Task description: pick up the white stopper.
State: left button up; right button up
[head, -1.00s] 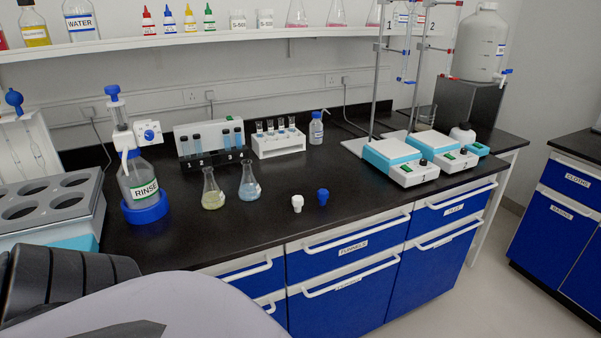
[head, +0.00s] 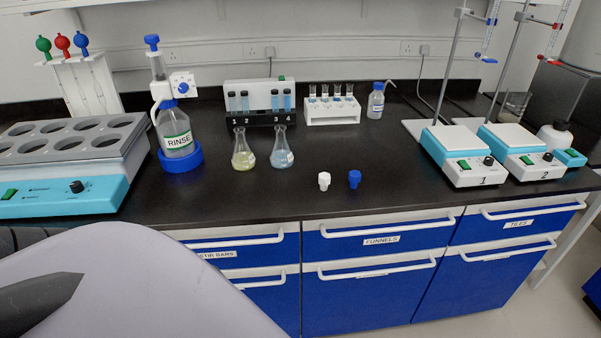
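The white stopper (head: 324,181) stands on the black bench top near its front edge, in the middle of the head view. A blue stopper (head: 354,179) stands just to its right, apart from it. Nothing touches or covers the white stopper. Parts of my own arm fill the lower left of the view, well short of the stopper. Neither gripper's fingers can be made out.
Two flasks, one yellowish (head: 243,154) and one bluish (head: 282,152), stand behind and left of the stoppers. A RINSE bottle (head: 179,142) is further left. Two stirrer plates (head: 464,160) with stands are at right. Bench around the stoppers is clear.

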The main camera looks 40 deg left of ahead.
aim_at(324, 178)
jog(key=i+l+u, duration=0.15)
jog(key=u, duration=0.3)
jog(key=i+l+u, duration=0.15)
jog(key=u, duration=0.35)
jog(key=i+l+u, duration=0.1)
jog(key=l+u, duration=0.2)
jog(key=u, duration=0.15)
jog(key=i+l+u, duration=0.1)
jog(key=l+u, duration=0.2)
jog(key=u, duration=0.15)
jog(key=l+u, duration=0.3)
jog(key=u, duration=0.2)
jog(key=l+u, duration=0.25)
jog(key=u, duration=0.2)
